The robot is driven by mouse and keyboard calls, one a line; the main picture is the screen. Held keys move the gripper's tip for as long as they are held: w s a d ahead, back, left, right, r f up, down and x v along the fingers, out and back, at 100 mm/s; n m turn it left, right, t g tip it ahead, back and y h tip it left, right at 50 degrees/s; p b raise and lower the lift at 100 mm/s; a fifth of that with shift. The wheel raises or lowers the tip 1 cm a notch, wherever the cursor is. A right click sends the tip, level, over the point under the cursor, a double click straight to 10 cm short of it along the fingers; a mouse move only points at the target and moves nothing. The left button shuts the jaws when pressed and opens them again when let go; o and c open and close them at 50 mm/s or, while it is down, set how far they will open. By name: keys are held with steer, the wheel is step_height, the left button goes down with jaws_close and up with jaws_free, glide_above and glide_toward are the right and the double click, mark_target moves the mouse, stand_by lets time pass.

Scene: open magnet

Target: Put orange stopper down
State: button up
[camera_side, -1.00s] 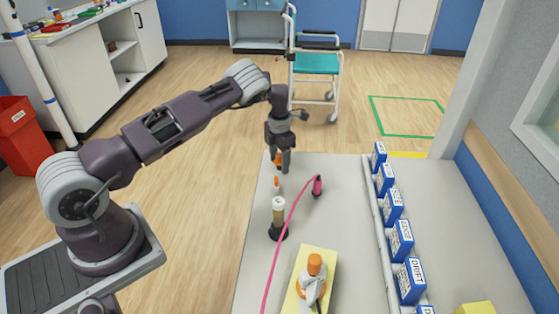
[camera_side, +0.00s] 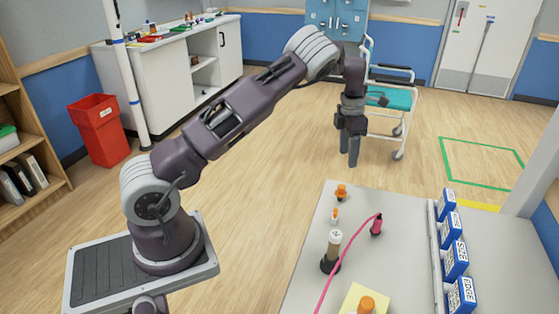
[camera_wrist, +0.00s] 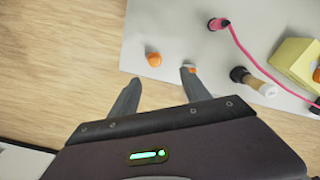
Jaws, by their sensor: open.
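The orange stopper (camera_side: 341,192) stands on the grey table (camera_side: 312,270) near its far left corner. It also shows in the wrist view (camera_wrist: 154,59), on the table near the edge. My gripper (camera_side: 349,158) is open and empty, raised above and apart from the stopper. In the wrist view the two fingers of my gripper (camera_wrist: 161,80) are spread with nothing between them, and the stopper lies beyond their tips.
A small white-and-orange piece (camera_side: 334,216) stands close by. A capped tube in a black base (camera_side: 331,258), a pink cable with its plug (camera_side: 376,225) and a yellow block (camera_side: 356,300) are nearer. Blue boxes (camera_side: 455,260) line a rail at right.

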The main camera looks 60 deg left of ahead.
steer(key=s+d+r+m+t+h, duration=0.1)
steer(key=s+d+r+m, duration=0.45)
steer(key=r, duration=0.35)
steer(key=s+d+r+m+t+h, duration=0.1)
steer(key=s+d+r+m, duration=0.4)
steer(key=r, duration=0.4)
steer(key=s+d+r+m+t, duration=0.1)
steer(key=s+d+r+m, duration=0.2)
steer(key=s+m, duration=0.25)
steer(key=s+d+r+m, duration=0.2)
steer(key=s+d+m, duration=0.1)
steer(key=s+m, duration=0.25)
steer(key=s+d+f+m+t+y, duration=0.2)
steer(key=s+f+m, duration=0.1)
steer(key=s+m, duration=0.8)
steer(key=s, duration=0.3)
steer(key=shift+s+d, duration=0.15)
steer(key=shift+s, duration=0.25)
